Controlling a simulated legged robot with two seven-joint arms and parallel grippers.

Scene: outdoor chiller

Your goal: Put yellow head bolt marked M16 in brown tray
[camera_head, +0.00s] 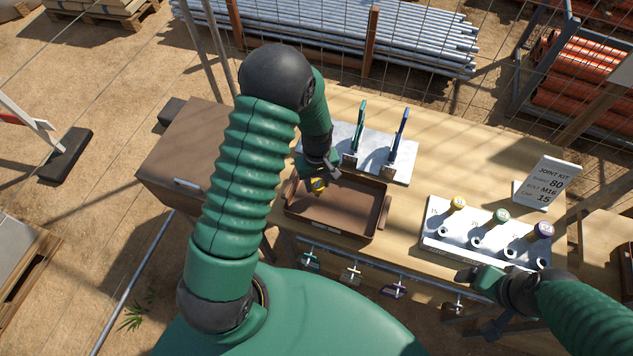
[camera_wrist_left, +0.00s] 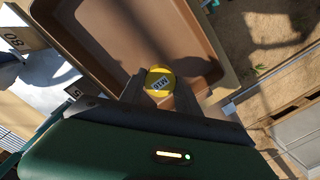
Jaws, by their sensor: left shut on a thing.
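The yellow head bolt (camera_head: 318,186) is between the fingers of my left gripper (camera_head: 319,179). In the left wrist view its round yellow head (camera_wrist_left: 160,80) faces the camera and the mark M16 reads on it. My left gripper is shut on it. The brown tray (camera_head: 335,216) lies below, and the bolt is over its back left part in the head view. The tray (camera_wrist_left: 110,40) fills much of the left wrist view and its visible floor is empty. The bolt's shank is hidden. My right gripper (camera_head: 470,277) is by the table's front edge; its fingers are unclear.
A white rack (camera_head: 455,243) at the right holds yellow, green and purple headed pieces. A sign (camera_head: 553,185) behind it reads JOINT KIT, 80, M16, 15. A pale board (camera_head: 372,168) behind the tray holds green and blue handled tools. A brown box (camera_head: 180,160) stands left.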

